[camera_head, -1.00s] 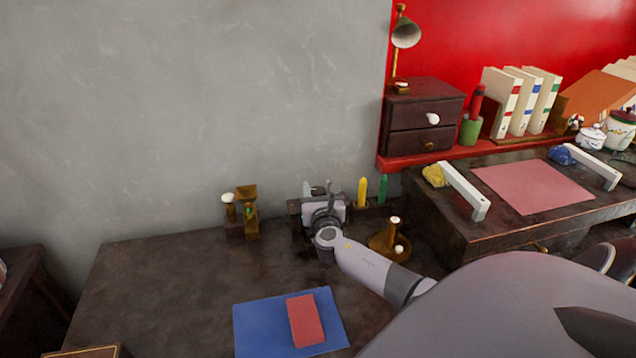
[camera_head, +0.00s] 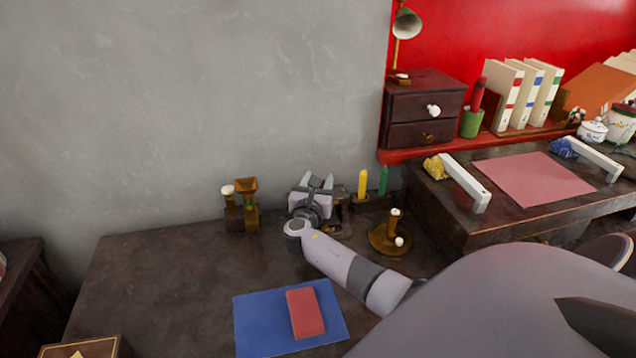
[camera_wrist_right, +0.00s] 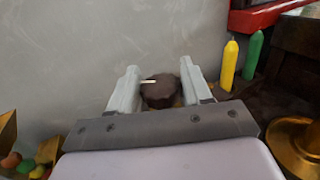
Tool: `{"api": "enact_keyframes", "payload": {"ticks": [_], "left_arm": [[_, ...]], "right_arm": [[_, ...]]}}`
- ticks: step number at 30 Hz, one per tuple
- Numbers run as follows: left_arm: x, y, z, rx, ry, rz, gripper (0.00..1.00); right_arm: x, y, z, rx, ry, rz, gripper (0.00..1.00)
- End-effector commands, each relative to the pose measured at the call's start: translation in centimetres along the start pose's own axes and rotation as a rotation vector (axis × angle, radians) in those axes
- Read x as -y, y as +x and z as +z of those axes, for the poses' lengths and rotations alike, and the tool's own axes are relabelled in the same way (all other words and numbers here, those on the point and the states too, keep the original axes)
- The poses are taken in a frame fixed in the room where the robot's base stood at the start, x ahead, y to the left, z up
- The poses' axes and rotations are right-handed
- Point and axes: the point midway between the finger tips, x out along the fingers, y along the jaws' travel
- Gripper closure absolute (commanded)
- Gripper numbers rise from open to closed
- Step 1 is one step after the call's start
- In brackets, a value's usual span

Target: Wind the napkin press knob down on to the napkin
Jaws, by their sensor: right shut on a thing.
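The press knob (camera_wrist_right: 160,94), dark and round with a short pale mark on top, sits between the two pale fingers of my right gripper in the right wrist view. My right gripper (camera_head: 316,183) is shut on it at the back of the dark desk, near the grey wall. The dark wooden press (camera_head: 343,197) shows only in part beside the gripper, with the rest hidden behind it. I cannot make out the napkin in the press. My left gripper is not in view.
A yellow candle (camera_head: 362,184) and a green one (camera_head: 383,181) stand just right of the press. A brass candlestick (camera_head: 390,238) is nearer. A brass-and-wood grinder (camera_head: 242,208) stands left. A red block (camera_head: 305,313) lies on a blue mat (camera_head: 258,322).

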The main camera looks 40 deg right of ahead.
Motion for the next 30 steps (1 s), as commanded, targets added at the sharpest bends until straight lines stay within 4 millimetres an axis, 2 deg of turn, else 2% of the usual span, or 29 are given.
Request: {"api": "enact_keyframes", "payload": {"ticks": [3, 4, 5, 6, 17, 30], "left_arm": [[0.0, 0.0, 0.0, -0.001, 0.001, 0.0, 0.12], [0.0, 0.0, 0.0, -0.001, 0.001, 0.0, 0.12], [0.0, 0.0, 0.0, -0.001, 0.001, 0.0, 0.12], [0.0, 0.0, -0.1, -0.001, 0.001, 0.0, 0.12], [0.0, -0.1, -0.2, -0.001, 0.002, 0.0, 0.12], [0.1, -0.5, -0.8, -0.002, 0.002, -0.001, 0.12]], "right_arm": [[0.0, 0.0, 0.1, 0.001, 0.0, 0.001, 0.82], [0.0, 0.0, 0.1, 0.001, 0.0, 0.001, 0.45], [0.0, 0.0, 0.1, 0.001, 0.001, 0.001, 0.35], [0.0, 0.0, 0.1, 0.001, 0.001, 0.001, 0.32], [0.0, -0.5, 0.0, 0.0, 0.0, 0.002, 0.32], [0.0, -6.3, 0.0, 0.0, 0.0, 0.003, 0.32]]}}
